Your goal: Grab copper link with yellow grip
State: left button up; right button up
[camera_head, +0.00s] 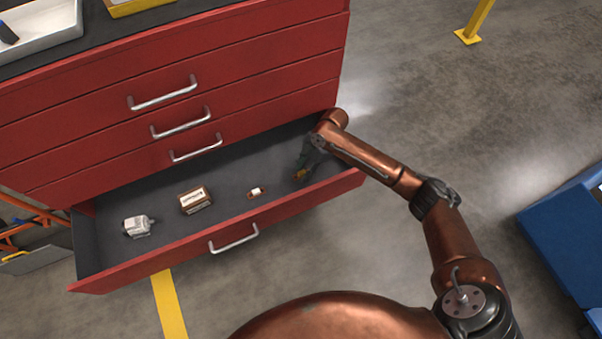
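My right gripper (302,175) reaches down into the right end of the open bottom drawer (233,236). It is small and dark, and I cannot tell whether its fingers are open or shut. A small yellow-orange piece (301,174) shows at its fingertips. It may be the yellow grip of the copper link, but the gripper hides most of it and no copper part is clear. A small copper-coloured piece with a pale middle (255,191) lies in the drawer, left of the gripper and apart from it. My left gripper is not in view.
The drawer also holds a brown box with a white label (195,200) and a grey motor-like part (138,226). The red cabinet (180,75) rises behind it. A blue object (565,235) stands at right. Grey floor between is free.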

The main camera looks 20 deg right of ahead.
grip_shut()
dwell(0.6)
